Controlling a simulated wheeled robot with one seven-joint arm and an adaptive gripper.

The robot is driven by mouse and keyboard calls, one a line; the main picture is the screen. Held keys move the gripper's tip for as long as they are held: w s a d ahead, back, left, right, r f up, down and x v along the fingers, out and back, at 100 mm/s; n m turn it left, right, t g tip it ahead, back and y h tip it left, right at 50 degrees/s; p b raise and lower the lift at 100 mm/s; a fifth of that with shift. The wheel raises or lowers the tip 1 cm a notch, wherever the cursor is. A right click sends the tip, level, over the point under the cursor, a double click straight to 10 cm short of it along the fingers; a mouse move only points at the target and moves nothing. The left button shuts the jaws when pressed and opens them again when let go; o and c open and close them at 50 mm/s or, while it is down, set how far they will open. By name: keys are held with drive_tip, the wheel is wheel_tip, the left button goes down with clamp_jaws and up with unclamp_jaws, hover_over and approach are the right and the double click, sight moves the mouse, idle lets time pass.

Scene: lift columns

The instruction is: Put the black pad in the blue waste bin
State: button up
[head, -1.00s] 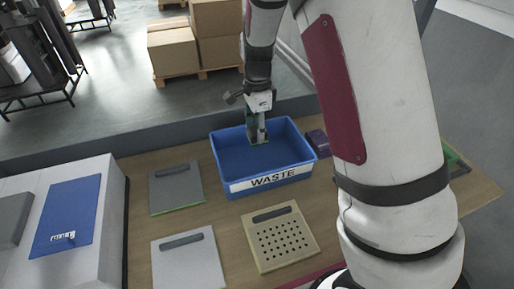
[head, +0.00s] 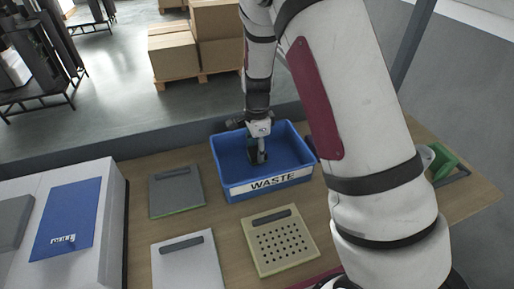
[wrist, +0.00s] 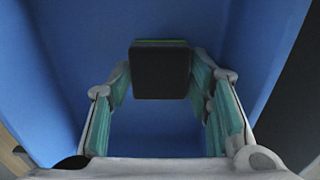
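The blue waste bin (head: 226,171) stands on the wooden table, its front marked WASTE. My gripper (head: 257,158) is down inside the bin, near its middle. In the wrist view, my gripper (wrist: 160,88) has its two green-lined fingers on either side of the black pad (wrist: 160,74), and they appear to touch its sides. The pad has a thin green edge at the top. In the head view the pad is mostly hidden by the gripper. Blue bin walls and floor surround the pad in the wrist view; whether it touches the floor cannot be told.
A white cabinet with a blue panel (head: 66,219) stands left. A green object (head: 442,161) is at the right, behind my arm.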

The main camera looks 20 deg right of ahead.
drive_tip(key=shift+o, duration=1.3)
drive_tip(key=shift+r, duration=0.15)
wheel_tip(320, 180, up, 12)
drive_tip(key=s+r+n+t+y, duration=0.1)
drive_tip(key=s+r+n+t, duration=0.1)
drive_tip(key=s+r+n, duration=0.8)
drive_tip(key=s+r+n+t, duration=0.1)
drive_tip(key=s+n, duration=0.3)
drive_tip(key=s, duration=0.4)
drive_tip(key=s+r+n+t+h, duration=0.1)
drive_tip(key=s+r+n, duration=0.3)
drive_tip(key=s, duration=0.5)
drive_tip(key=shift+s+d+r+t, duration=0.15)
drive_tip(key=shift+s+r+t, duration=0.15)
drive_tip(key=shift+t, duration=0.2)
